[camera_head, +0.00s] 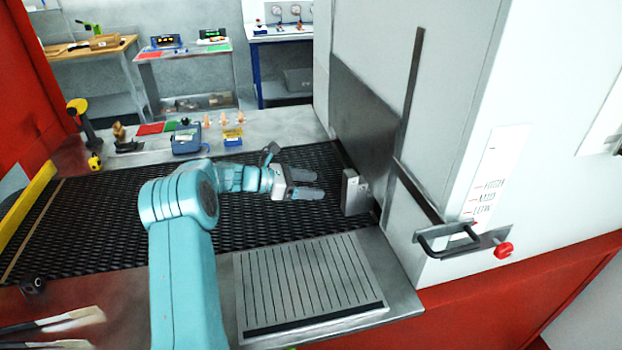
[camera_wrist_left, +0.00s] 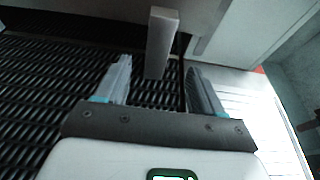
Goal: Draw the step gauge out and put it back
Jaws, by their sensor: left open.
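A grey metal block (camera_head: 354,192), which looks like the step gauge, stands upright at the foot of the machine's grey front panel, at the right end of the mesh belt. Its steps cannot be made out. My left gripper (camera_head: 318,184) is open and empty, low over the belt, just left of the block and pointing at it. In the left wrist view the block (camera_wrist_left: 161,38) shows ahead, between the lines of the two fingers (camera_wrist_left: 157,72), with a gap before it. My right gripper is not in view.
The black mesh belt (camera_head: 265,220) runs left from the machine. A slotted metal plate (camera_head: 310,280) lies in front of it. A handle with a red knob (camera_head: 503,250) sticks out at right. A blue box (camera_head: 187,140) and small items stand on the ledge behind. The belt around the gripper is clear.

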